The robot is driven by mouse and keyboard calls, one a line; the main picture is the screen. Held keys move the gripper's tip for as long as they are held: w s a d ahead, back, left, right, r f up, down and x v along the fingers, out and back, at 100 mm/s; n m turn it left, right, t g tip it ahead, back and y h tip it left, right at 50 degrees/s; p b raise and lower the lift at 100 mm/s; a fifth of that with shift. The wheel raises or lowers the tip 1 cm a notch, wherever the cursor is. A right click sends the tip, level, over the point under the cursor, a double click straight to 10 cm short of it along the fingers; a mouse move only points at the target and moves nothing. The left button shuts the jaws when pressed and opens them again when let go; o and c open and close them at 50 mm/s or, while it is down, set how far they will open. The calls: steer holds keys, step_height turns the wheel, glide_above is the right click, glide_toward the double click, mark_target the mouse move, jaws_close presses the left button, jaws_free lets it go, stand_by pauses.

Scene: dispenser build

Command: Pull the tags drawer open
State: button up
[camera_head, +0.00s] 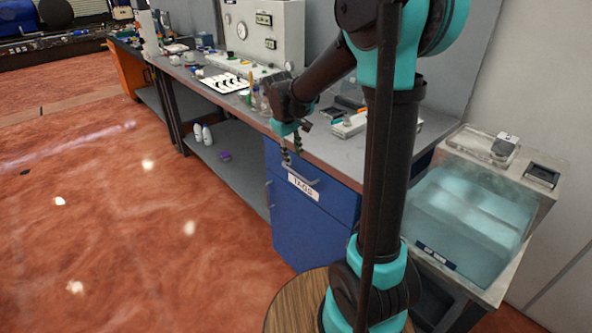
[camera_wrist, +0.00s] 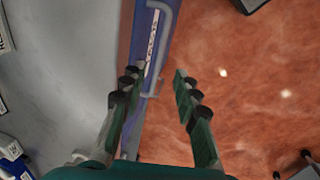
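The tags drawer (camera_head: 328,199) is the top front of the blue cabinet under the bench. It looks shut, with a white label reading TAGS. Its grey bar handle (camera_head: 301,178) runs along the front above the label. My gripper (camera_head: 291,153) hangs just in front of the bench edge, pointing down at the left end of the handle. In the wrist view my gripper (camera_wrist: 155,76) is open, its green fingers apart. The handle (camera_wrist: 168,45) shows ahead and between them, nearer the left finger. I cannot tell whether a finger touches it.
The grey bench top (camera_head: 345,155) holds small parts and devices close to my arm. A clear-sided bin (camera_head: 470,215) stands right of the cabinet. A low shelf (camera_head: 225,170) lies to the left. The red floor (camera_head: 150,230) before the drawer is clear.

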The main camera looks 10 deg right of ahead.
mark_target(297, 174)
steer(key=f, duration=0.4)
steer(key=d+f, duration=0.1)
steer(key=f, duration=0.2)
steer(key=shift+w, duration=0.4)
jaws_close()
